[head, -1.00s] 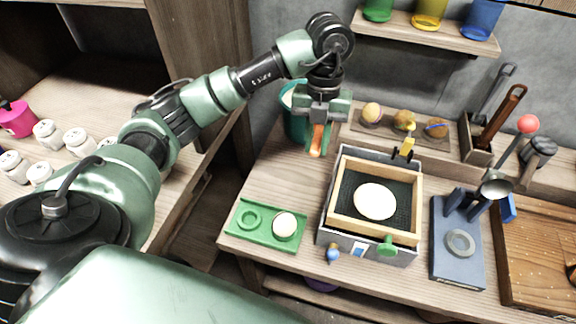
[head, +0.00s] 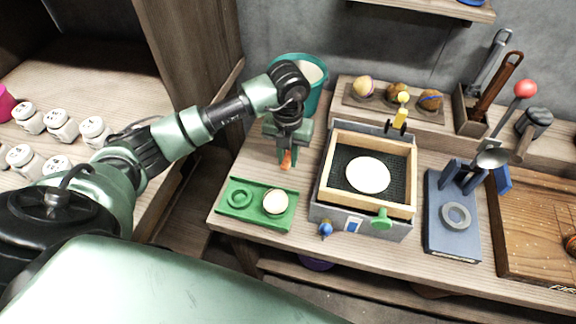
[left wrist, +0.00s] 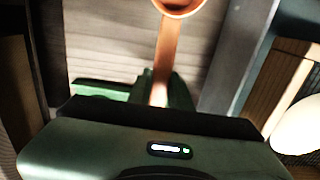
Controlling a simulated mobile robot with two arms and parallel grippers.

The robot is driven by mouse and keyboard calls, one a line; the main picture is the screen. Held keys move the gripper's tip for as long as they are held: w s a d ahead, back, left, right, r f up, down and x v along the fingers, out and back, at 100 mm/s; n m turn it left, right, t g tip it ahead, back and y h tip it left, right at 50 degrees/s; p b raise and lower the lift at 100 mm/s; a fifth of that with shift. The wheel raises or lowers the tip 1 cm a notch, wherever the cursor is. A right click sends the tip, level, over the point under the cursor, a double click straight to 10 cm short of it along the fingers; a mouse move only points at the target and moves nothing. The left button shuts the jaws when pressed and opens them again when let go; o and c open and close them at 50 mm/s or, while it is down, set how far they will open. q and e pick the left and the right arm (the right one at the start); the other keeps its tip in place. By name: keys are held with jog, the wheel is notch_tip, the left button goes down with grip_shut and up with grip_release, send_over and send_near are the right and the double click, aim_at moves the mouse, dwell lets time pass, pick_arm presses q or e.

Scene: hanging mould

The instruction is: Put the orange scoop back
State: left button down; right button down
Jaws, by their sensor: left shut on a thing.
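My left gripper (head: 287,150) is shut on the orange scoop (head: 286,161). It points down over the wooden table, between the teal bucket and the green tray. In the left wrist view, the scoop's orange handle (left wrist: 167,55) runs up from between the fingers to a round bowl (left wrist: 181,5), cut off by the top edge. In the head view only a small orange part shows below the gripper. I cannot tell whether the scoop touches the table. My right gripper is in neither view.
The teal bucket (head: 318,99) with pale contents stands behind the gripper. The green tray (head: 233,210) with a ring and a pale round piece lies in front. A wood-framed sieve box (head: 330,155) with a white disc stands close to the right. A blue-grey stand (head: 452,248) is farther right.

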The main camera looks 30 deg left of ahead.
aim_at(288, 176)
pick_arm(q)
jog(key=shift+f, duration=2.3)
jog(key=shift+f, duration=0.15)
jog(key=c, duration=1.3)
grip_release()
notch_tip(288, 176, up, 12)
jog(key=shift+r+b, duration=0.2)
jog(key=shift+b, duration=0.15)
